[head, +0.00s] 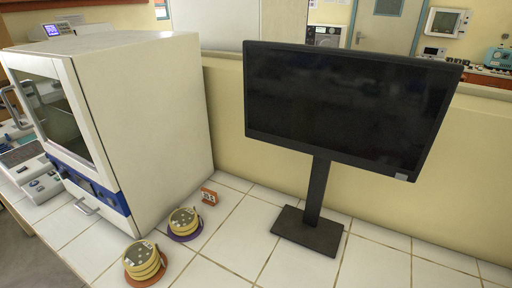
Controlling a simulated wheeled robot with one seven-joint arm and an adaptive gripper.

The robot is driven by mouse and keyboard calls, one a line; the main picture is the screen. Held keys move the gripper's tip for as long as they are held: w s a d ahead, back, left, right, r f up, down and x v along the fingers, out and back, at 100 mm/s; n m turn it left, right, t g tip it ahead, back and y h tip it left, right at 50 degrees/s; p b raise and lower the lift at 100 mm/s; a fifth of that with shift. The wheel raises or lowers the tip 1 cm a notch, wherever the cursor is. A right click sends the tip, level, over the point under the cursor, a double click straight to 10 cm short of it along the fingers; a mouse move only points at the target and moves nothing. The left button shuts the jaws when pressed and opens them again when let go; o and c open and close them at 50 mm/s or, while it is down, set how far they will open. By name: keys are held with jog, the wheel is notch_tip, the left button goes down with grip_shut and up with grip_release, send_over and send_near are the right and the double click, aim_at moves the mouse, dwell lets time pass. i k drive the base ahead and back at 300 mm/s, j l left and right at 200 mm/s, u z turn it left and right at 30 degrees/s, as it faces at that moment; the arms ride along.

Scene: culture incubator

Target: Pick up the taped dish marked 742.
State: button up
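Two short stacks of round yellowish dishes stand on the white tiled bench. The nearer stack (142,262) rests on an orange-red round base (163,272) at the bottom edge of the head view. The farther stack (183,221) rests on a purple round base (197,233), a little behind and to the right. Small light and dark marks show on the top dishes, too small to read. I cannot tell which dish is marked 742 or which is taped. My gripper is not in view.
A small orange number card (209,196) stands behind the farther stack; its digits are unclear. A large white incubator (150,110) with a glass door stands close on the left. A black monitor (345,105) on a stand (310,232) is to the right. Bare tiles lie between.

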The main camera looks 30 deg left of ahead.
aim_at(140, 255)
jog(key=u, duration=2.1)
jog(key=i+j+z, duration=0.1)
jog(key=i+j, duration=0.15)
